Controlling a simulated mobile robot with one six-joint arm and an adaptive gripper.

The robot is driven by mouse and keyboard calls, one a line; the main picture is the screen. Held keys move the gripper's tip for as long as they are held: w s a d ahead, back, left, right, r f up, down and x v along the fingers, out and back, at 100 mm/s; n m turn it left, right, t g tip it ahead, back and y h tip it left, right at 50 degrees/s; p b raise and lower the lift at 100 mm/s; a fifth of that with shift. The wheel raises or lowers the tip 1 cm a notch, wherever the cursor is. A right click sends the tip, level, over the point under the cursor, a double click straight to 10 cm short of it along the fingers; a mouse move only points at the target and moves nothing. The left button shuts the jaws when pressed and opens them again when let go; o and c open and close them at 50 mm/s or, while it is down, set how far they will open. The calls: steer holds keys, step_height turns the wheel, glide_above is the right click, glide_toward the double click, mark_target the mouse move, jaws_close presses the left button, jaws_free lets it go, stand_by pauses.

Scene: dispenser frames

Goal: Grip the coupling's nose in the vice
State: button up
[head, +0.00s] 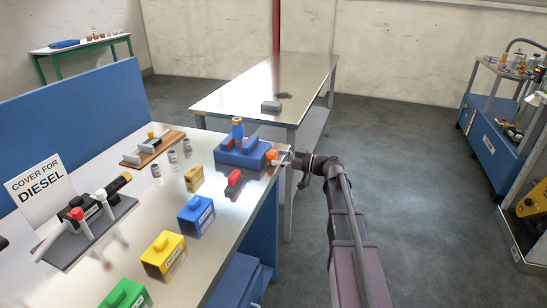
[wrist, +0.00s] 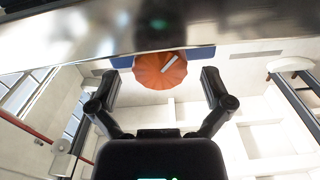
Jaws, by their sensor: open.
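The blue vice (head: 240,154) stands at the far right corner of the steel bench. A blue upright piece with a brass-coloured top (head: 237,128), apparently the coupling, stands at its jaws; its lower end is hidden, and I cannot tell whether the jaws touch it. The vice's orange knob (head: 271,155) sticks out on the right. In the wrist view the ribbed orange knob (wrist: 160,71) has a pale mark and lies between my open fingers. My gripper (head: 283,158) is at the knob, fingers on either side, not visibly closed on it.
A red and dark piece (head: 233,181) lies in front of the vice. Yellow (head: 164,255), blue (head: 195,215) and green (head: 127,294) blocks stand along the bench. A grey stand with nozzles (head: 85,232) and a "Cover for diesel" sign (head: 40,188) are at left. Another table (head: 262,85) is behind.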

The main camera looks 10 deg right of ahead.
steer(key=shift+x, duration=0.8)
steer(key=c, duration=1.1)
